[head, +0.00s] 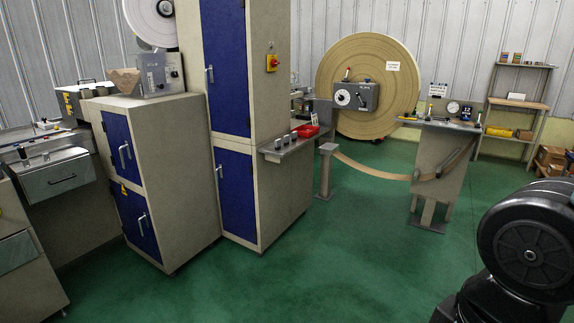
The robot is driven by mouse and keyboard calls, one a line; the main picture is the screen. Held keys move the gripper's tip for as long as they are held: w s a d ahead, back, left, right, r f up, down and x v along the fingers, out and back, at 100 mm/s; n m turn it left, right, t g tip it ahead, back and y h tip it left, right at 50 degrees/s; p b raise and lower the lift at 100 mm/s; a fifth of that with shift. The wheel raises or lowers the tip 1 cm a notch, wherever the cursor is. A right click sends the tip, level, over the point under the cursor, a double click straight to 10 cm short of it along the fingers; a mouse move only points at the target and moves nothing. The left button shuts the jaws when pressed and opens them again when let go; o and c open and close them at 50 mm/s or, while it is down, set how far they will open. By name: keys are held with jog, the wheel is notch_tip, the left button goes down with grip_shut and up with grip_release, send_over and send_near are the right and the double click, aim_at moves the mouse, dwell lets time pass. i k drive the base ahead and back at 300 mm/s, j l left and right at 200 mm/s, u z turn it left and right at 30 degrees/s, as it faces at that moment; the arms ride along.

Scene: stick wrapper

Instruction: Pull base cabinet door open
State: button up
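A low beige cabinet (178,150) stands at the left with two blue doors, an upper one (117,134) and a lower one (127,212). Both have silver bar handles, the upper handle (124,155) and the lower handle (142,223). A tall cabinet (272,100) beside it also has an upper blue door (227,65) and a lower blue door (237,192) with a handle (220,185). I cannot tell which one is the base cabinet. All these doors look shut. My gripper is out of view; only a black part of my arm shows at the lower right.
Green floor (330,265) is clear in front of the cabinets. A machine with a drawer (55,180) stands left. A thin post (326,172) and a stand (438,165) are farther back.

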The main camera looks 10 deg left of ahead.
aim_at(234, 170)
jog(key=i+j+u, duration=0.15)
jog(key=i+u, duration=0.25)
jog(key=i+j+u, duration=0.1)
jog(key=i+u, duration=0.7)
jog(key=i+l+u, duration=0.2)
jog(key=u, duration=0.2)
jog(key=i+j, duration=0.15)
jog(key=i, duration=0.4)
jog(key=i+j+u, duration=0.1)
jog(key=i, duration=0.5)
jog(key=i+j+z, duration=0.3)
jog(key=i+j, duration=0.2)
jog(key=i, duration=0.1)
